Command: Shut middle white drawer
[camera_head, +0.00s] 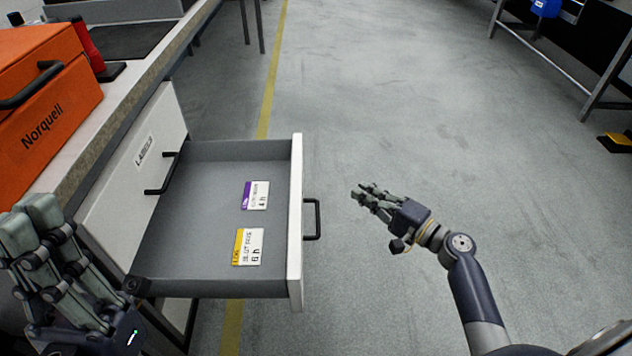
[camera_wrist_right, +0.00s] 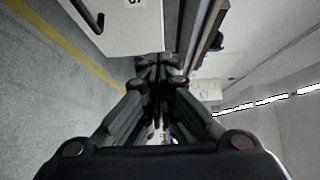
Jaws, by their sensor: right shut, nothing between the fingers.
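The white drawer (camera_head: 295,215) is pulled far out of the bench, below the closed drawer marked "LABELS" (camera_head: 140,170). Its front carries a black handle (camera_head: 314,219). Inside lie a purple-edged card (camera_head: 256,195) and a yellow-edged card (camera_head: 248,247). My right gripper (camera_head: 361,193) is shut and empty, to the right of the handle and apart from it. In the right wrist view its fingers (camera_wrist_right: 160,68) are together, below a white front with a dark handle (camera_wrist_right: 110,25). My left gripper (camera_head: 38,225) is at the lower left, near the bench; its opening is unclear.
An orange "Norquell" case (camera_head: 45,105) and a red-and-black object (camera_head: 88,48) stand on the bench top (camera_head: 150,75). Part of a lower white front (camera_head: 178,312) shows under the open drawer.

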